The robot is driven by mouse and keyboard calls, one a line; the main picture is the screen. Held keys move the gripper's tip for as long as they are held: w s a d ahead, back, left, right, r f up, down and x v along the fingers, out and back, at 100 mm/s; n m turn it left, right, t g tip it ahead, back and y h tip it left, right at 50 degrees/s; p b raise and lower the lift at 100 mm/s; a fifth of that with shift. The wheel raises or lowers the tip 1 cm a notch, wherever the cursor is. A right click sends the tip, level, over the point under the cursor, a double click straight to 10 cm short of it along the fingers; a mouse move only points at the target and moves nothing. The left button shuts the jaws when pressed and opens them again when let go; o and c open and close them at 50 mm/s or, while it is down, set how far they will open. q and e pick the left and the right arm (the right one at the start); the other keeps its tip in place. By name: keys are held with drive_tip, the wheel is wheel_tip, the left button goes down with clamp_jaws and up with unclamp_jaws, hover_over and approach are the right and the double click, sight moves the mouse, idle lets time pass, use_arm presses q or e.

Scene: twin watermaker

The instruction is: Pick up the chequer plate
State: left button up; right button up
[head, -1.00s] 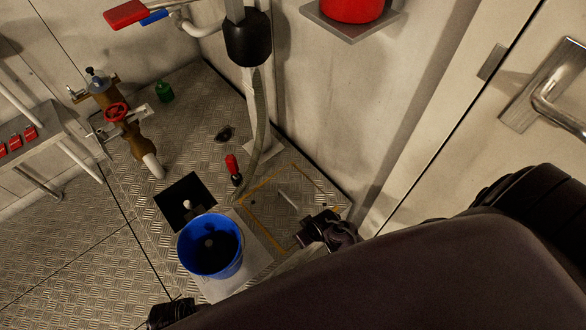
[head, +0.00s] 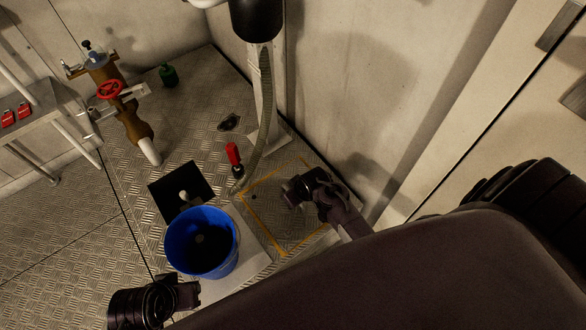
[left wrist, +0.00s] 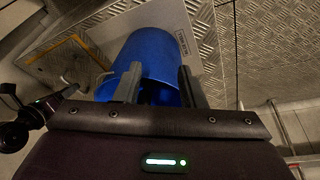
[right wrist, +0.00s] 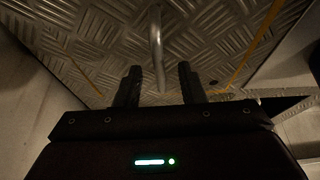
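The chequer plate (head: 270,222) is a metal floor plate with a yellow outline, in the floor by the wall in the head view. It also fills the top of the right wrist view (right wrist: 95,35). A grey bar handle (right wrist: 156,45) on it lines up between the fingertips of my right gripper (right wrist: 158,85). That gripper is open, with gaps on both sides of the handle; I cannot tell how far above it is. In the head view my right gripper (head: 293,193) is over the plate and hides the handle. My left gripper (left wrist: 158,85) is open and empty near the blue bucket (head: 190,258).
A square floor opening (head: 168,190) lies behind the bucket. A red-topped bottle (head: 233,155) and a hose (head: 265,110) stand close to the plate's far corner. A valve with a red wheel (head: 110,90) is at the left. The wall is close on the right.

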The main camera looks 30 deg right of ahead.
drive_tip(key=shift+w+f, duration=0.25)
drive_tip(key=shift+f, duration=0.3)
clamp_jaws()
idle(1.0)
drive_tip(key=shift+w+r, duration=0.1)
